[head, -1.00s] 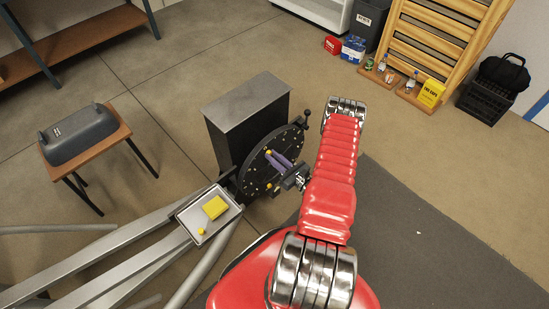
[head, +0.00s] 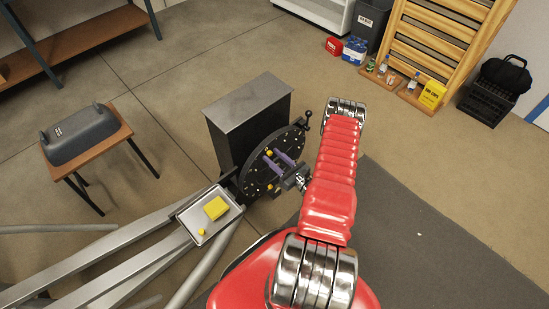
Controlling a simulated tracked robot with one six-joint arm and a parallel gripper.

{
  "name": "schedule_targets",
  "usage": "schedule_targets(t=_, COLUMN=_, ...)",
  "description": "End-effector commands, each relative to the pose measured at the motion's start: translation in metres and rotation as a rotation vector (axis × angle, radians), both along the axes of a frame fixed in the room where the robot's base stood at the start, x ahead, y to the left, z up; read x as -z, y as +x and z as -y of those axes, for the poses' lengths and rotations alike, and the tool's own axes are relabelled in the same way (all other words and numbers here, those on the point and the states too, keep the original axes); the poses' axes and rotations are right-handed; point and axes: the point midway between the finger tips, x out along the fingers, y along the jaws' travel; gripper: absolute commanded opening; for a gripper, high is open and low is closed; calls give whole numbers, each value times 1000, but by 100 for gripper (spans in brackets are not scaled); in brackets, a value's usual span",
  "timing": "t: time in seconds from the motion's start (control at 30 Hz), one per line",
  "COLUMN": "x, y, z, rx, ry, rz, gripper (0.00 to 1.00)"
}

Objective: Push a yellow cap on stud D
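The dark round disc (head: 255,170) on the front of the grey housing carries several small pale studs around its face. A yellow cap (head: 268,153) sits at the disc's face, close to the purple fingertips of my gripper (head: 271,156). My gripper's two purple fingers are spread apart with a gap between them, and they point at the disc. A second small yellow spot (head: 270,186) shows lower on the disc. Another yellow cap (head: 201,231) lies in the metal tray (head: 190,214). Stud letters are too small to read, so I cannot tell which is D.
A yellow block (head: 216,208) lies in the tray, which rests by grey rails (head: 110,260). The grey housing (head: 247,105) stands behind the disc. A black-knobbed crank (head: 305,118) sticks out at the disc's upper right. A grey cover (head: 80,136) rests on a small wooden table.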

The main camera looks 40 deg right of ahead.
Motion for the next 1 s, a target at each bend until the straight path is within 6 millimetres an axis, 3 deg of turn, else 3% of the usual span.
schedule_targets(t=0.37, x=0, y=-10, z=1, rx=2, ry=1, rz=-1, gripper=37)
schedule_targets(t=1.0, x=1, y=-88, z=3, rx=3, ry=2, rz=0, gripper=37)
